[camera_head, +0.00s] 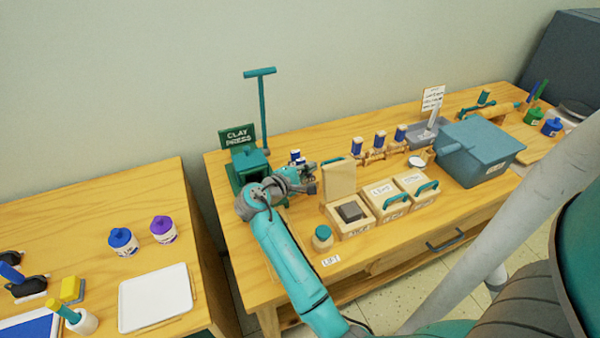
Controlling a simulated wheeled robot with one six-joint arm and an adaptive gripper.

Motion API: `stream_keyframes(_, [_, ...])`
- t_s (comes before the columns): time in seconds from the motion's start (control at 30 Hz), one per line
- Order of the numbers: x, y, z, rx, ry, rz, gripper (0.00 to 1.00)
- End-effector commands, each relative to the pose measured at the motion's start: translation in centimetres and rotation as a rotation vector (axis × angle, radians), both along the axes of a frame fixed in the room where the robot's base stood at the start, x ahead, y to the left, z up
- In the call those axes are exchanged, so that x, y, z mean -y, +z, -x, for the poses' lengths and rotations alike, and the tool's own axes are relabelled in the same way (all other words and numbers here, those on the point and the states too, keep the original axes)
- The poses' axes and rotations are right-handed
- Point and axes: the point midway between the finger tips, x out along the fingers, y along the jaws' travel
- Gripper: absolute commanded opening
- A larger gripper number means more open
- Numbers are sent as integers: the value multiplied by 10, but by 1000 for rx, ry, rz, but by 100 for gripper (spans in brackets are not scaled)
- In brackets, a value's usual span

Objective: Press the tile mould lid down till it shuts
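The open tile mould (350,231) is a pale wooden box on the middle table, with a dark grey block (350,211) inside. Its lid (340,180) stands roughly upright at the back of the box, with a teal edge or handle at its top. My gripper (312,178) is just left of the raised lid, at about its height. I cannot tell whether it touches the lid. The fingers are too small and partly hidden to show whether they are open or shut.
Two closed moulds (385,199) (417,190) with teal handles stand right of the open one. A round teal-topped jar (323,238) stands at its front left. The green clay press (249,165) is behind my arm. A blue-grey bin (483,152) stands further right.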

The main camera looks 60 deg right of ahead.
Motion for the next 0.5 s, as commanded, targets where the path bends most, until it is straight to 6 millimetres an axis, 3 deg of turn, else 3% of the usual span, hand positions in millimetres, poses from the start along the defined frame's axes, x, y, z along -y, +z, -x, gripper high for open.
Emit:
stream_keyframes(0.2, [23, -5, 2, 0, -1, 1, 0])
stream_keyframes(0.5, [28, -6, 2, -1, 0, 0, 0])
